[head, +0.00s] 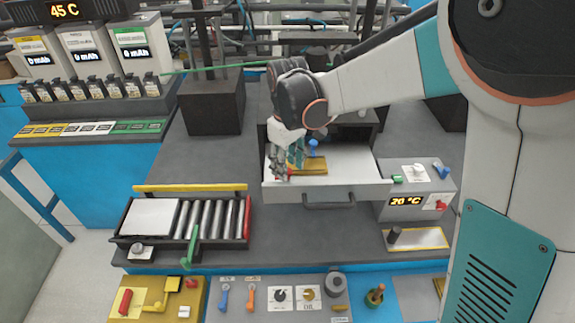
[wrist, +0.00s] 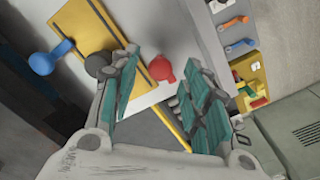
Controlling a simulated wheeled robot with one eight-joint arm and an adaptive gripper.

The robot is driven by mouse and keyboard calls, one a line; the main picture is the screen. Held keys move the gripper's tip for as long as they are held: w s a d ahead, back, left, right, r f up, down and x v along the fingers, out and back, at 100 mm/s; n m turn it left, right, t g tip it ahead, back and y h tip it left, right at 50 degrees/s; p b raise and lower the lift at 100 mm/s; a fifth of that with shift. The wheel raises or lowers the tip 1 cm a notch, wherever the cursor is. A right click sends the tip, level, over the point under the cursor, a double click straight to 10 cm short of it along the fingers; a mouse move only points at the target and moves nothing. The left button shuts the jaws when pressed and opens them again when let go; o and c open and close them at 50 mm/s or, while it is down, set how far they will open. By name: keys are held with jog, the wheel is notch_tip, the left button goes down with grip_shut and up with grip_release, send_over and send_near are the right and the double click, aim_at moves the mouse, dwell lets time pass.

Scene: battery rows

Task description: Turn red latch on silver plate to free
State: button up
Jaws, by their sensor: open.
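The red latch (wrist: 163,70) shows in the wrist view as a round red knob with a short stem, at the edge of a yellow plate (wrist: 95,28) and over a pale silver surface (wrist: 160,25). In the head view a bit of the red latch (head: 284,174) shows beside my fingers, inside an open drawer (head: 345,178). My gripper (head: 288,160) is open and points down into the drawer. In the wrist view its fingertips (wrist: 161,72) lie on either side of the red knob. I cannot tell whether they touch it. Its mount is partly hidden.
A blue latch (wrist: 45,60) and a dark knob (wrist: 98,66) sit close by the left finger. The drawer's walls surround my gripper. A roller tray (head: 185,222) stands left, and a temperature box (head: 415,190) right. Bare grey bench (head: 330,240) lies before the drawer.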

notch_tip(320, 180, up, 11)
dwell(0.4)
jog(key=shift+d, duration=0.1)
jog(key=s+d+f+m+t+b, duration=0.3)
jog(key=s+d+m+b, duration=0.1)
jog(key=s+d+b, duration=0.55)
jog(key=s+d+f+m+t+b, duration=0.2)
jog(key=s+d+f, duration=0.1)
jog(key=s+f, duration=0.2)
jog(key=s+d+f+m+t+b, duration=0.2)
jog(key=s+d+f+b, duration=0.1)
jog(key=s+f, duration=0.3)
jog(key=shift+d+f+m, duration=0.25)
jog(key=shift+f+m, duration=0.15)
jog(key=shift+f, duration=0.35)
dwell(0.8)
